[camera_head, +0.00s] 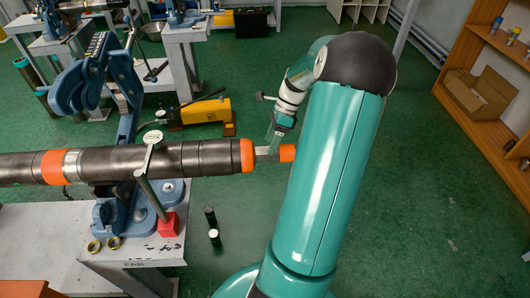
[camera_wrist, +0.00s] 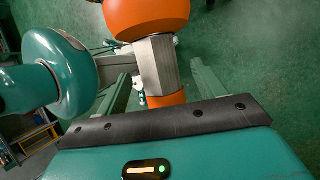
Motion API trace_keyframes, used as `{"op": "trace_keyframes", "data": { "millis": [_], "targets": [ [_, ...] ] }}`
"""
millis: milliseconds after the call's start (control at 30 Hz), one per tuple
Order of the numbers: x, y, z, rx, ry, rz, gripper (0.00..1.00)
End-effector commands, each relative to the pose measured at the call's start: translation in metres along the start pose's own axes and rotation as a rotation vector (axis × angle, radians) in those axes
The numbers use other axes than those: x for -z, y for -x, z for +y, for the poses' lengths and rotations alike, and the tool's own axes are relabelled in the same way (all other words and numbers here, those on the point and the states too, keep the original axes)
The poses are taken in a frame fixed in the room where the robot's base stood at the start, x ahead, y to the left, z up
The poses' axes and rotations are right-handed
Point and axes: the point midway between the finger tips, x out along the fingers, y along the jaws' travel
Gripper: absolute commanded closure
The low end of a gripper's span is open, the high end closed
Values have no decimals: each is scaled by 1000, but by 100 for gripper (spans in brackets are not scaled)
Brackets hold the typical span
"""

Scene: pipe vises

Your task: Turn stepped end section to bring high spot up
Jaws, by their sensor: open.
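A dark pipe (camera_head: 110,163) lies level in a blue vise (camera_head: 122,205), running right to an orange collar (camera_head: 247,155). Beyond the collar is a grey flat-sided metal end section (camera_head: 265,154) with an orange tip (camera_head: 287,153). In the wrist view the collar (camera_wrist: 145,14) is at the top, the grey section (camera_wrist: 157,64) below it and the orange tip (camera_wrist: 166,99) lowest. My gripper (camera_wrist: 161,73) is open, with one finger on each side of the grey section and visible gaps between. In the head view my gripper (camera_head: 276,138) is at the end section, partly hidden by my arm.
The vise stands on a grey bench (camera_head: 60,222) with brass rings (camera_head: 103,245) and a red block (camera_head: 168,224). A yellow machine (camera_head: 205,112) is behind the pipe. Shelves (camera_head: 485,95) line the right; green floor there is clear.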

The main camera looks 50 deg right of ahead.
Motion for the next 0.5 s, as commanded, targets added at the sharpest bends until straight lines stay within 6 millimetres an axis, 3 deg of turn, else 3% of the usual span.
{"op": "trace_keyframes", "data": {
  "millis": [200, 500],
  "targets": [
    [-3, -36, 2, -2, 3, 0, 31],
    [-4, -47, 3, -1, 4, 1, 31]
  ]
}}
